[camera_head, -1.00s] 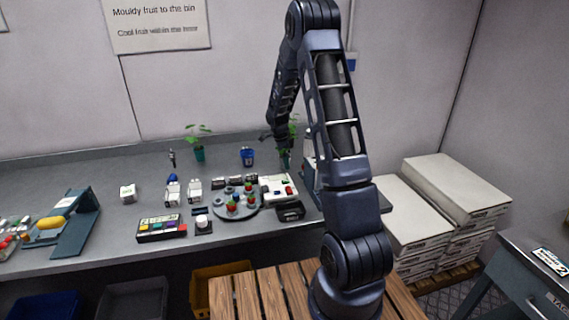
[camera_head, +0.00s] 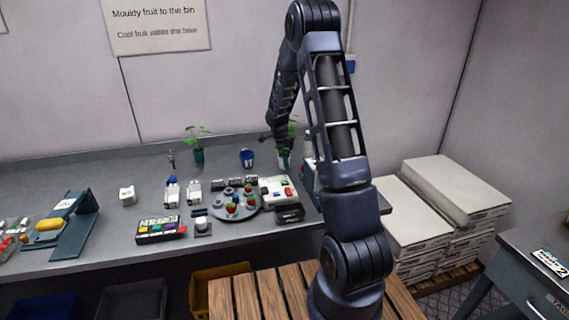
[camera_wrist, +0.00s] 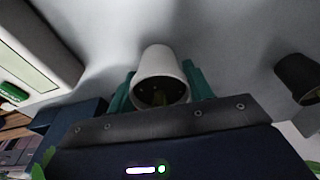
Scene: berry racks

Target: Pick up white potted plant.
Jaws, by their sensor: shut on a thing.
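The white pot (camera_wrist: 158,68) of the plant is in the middle of the wrist view, between the two teal fingers of my gripper (camera_wrist: 160,88). My gripper is shut on it, with a finger on each side. Dark soil and a bit of green show inside the pot's mouth. In the head view my gripper (camera_head: 283,157) is at the back right of the bench, and my arm hides much of this spot. Green leaves (camera_head: 293,130) show just above it there. I cannot tell whether the pot is clear of the bench.
A teal potted plant (camera_head: 199,155) and a blue cup (camera_head: 247,157) stand to the left on the grey bench (camera_head: 110,215). A round grey tray (camera_head: 222,214) with red fruit and a white box with coloured buttons (camera_head: 277,190) lie in front. A dark pot (camera_wrist: 300,76) is at the right in the wrist view.

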